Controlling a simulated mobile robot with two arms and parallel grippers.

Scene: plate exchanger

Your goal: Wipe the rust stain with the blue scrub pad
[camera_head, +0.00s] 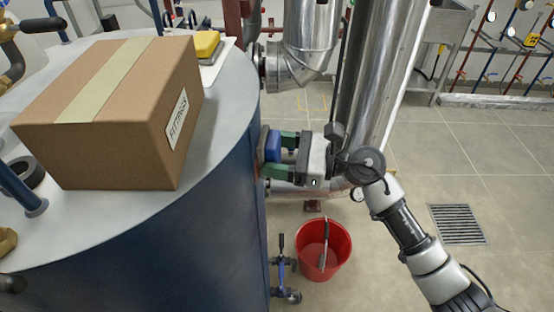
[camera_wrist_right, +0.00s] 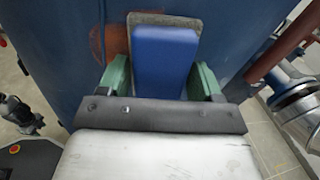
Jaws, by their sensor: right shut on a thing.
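My right gripper (camera_head: 281,157) is shut on the blue scrub pad (camera_head: 273,145), beside the curved side of the dark blue tank (camera_head: 190,225). In the right wrist view, the blue pad (camera_wrist_right: 165,62) with its grey scrub layer sits between the green fingers of my gripper (camera_wrist_right: 160,80). The pad's grey face is toward the tank wall; whether it touches cannot be told. An orange-brown rust stain (camera_wrist_right: 97,45) shows on the tank wall just left of the pad, partly hidden by it.
A cardboard box (camera_head: 105,115) marked FITTINGS and a yellow sponge-like block (camera_head: 207,44) stand on the tank's pale top. A red bucket (camera_head: 335,262) stands on the floor below my right gripper. Shiny metal pipes (camera_head: 380,70) rise behind it. A floor drain (camera_head: 457,224) lies at right.

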